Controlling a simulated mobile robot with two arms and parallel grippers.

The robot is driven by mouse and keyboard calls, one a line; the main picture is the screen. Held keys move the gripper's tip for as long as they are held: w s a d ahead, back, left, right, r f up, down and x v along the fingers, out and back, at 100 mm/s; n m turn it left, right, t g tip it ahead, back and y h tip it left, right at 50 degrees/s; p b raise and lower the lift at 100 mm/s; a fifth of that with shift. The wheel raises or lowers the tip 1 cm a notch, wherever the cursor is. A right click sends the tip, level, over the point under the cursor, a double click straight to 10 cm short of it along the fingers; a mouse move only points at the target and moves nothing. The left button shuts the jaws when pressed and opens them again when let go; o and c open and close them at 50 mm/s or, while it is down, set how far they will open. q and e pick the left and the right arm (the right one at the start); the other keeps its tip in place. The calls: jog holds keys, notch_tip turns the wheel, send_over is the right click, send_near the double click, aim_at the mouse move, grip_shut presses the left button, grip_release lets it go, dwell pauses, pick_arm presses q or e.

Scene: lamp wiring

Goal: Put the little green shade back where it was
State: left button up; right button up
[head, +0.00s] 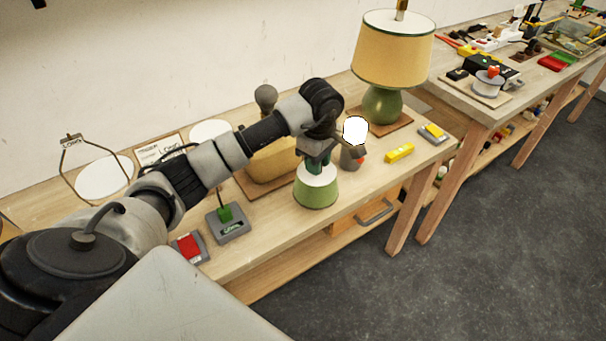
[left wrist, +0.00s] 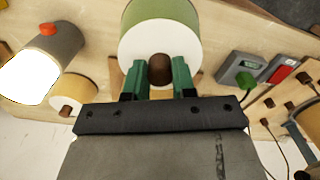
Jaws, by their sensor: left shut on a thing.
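The little green shade (head: 316,190) has a pale white top and green sides. My left gripper (head: 318,165) is shut on the brown knob on its top, with the shade hanging upright below the fingers near the front of the workbench. In the left wrist view the green fingers (left wrist: 160,75) sit on either side of the knob, and the white top and green side of the shade (left wrist: 160,14) show beyond them. I cannot tell whether its bottom touches the bench. My right gripper is not in view.
A large lamp (head: 395,55) with a yellow shade and green base stands behind right. A grey cylinder with a red button and glowing white bulb (head: 355,130) is close right of the gripper. A grey box with a green part (head: 232,228) and a red-topped block (head: 190,247) lie left.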

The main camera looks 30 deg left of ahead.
aim_at(304, 168)
pick_arm(q)
jog(key=a+f, duration=0.1)
jog(key=s+a+f, duration=0.1)
jog(key=a, duration=0.1)
jog(key=shift+p, duration=0.3)
notch_tip(304, 168, down, 4)
jog(key=shift+a+f+p, duration=0.1)
jog(key=shift+p, duration=0.5)
jog(key=o, duration=0.5)
jog(key=shift+f, duration=0.1)
jog(key=shift+c, duration=0.2)
jog(key=o, duration=0.5)
jog(key=shift+c, duration=0.2)
